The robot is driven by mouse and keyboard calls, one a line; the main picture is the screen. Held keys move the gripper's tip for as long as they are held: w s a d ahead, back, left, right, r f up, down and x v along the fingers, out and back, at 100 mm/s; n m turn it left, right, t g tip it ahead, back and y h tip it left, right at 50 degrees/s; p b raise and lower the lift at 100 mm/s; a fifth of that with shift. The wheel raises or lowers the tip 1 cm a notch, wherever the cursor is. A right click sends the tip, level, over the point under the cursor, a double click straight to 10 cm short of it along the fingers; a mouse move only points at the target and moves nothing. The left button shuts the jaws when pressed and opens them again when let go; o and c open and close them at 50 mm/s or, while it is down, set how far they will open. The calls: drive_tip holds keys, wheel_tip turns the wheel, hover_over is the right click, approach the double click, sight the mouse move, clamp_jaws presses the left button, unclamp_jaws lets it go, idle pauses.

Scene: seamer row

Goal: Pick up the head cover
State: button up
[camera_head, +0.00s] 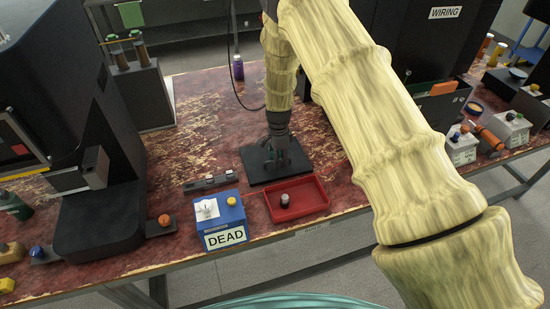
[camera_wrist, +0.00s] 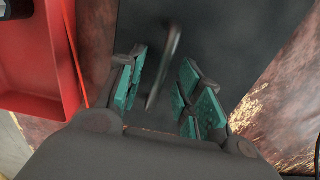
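The head cover appears to be the flat black plate (camera_head: 299,167) on the worn red bench, behind the red tray. In the wrist view the dark plate (camera_wrist: 225,35) fills the upper middle. A thin upright handle (camera_wrist: 166,65) stands up from it. My gripper (camera_head: 278,158) points down over the plate. In the wrist view my gripper (camera_wrist: 160,92) is open, with its teal pads on either side of the handle. Gaps show between the pads and the handle. The handle's lower end is hard to make out.
A red tray (camera_head: 317,209) with a dark round piece in it sits close in front of the plate. A blue box marked DEAD (camera_head: 219,218) and a grey strip (camera_head: 212,182) stand to the left. A black machine (camera_head: 85,120) is farther left. Bare bench lies behind the plate.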

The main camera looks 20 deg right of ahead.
drive_tip(key=shift+f, duration=0.6)
clamp_jaws()
drive_tip(key=shift+r, duration=0.1)
